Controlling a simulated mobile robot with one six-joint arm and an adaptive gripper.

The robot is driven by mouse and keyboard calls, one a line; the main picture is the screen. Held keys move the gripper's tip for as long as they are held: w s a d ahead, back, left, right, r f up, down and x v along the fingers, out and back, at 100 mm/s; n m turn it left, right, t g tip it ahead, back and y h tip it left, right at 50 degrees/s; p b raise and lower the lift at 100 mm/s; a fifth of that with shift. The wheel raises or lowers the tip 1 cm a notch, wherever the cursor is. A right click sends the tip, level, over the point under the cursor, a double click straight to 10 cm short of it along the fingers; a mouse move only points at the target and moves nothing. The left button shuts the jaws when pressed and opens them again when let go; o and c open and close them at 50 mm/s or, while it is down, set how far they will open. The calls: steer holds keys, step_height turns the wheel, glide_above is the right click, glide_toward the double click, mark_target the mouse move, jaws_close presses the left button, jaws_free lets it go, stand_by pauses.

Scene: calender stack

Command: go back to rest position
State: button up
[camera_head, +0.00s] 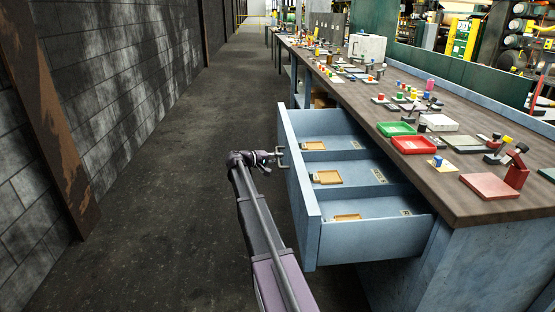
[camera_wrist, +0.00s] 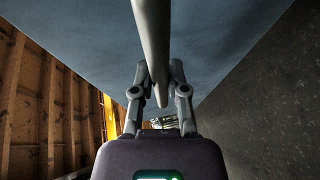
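My gripper (camera_head: 268,157) is at the handle (camera_head: 284,157) on the front of the open blue drawer (camera_head: 312,225). In the wrist view the fingers of my gripper (camera_wrist: 159,75) lean inward on either side of the grey handle bar (camera_wrist: 151,40), with no clear gap to it. The blue drawer front (camera_wrist: 225,40) fills the upper part of that view. My arm reaches up from the bottom of the head view, left of the drawer.
The drawer has several compartments with tan items (camera_head: 327,177). The workbench (camera_head: 455,195) above carries a green tray (camera_head: 396,129), a red tray (camera_head: 413,145) and small blocks. The grey aisle floor (camera_head: 170,190) is clear, up to the block wall (camera_head: 110,90) at left.

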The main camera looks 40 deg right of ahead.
steer(key=o, duration=0.4)
steer(key=shift+d, duration=0.1)
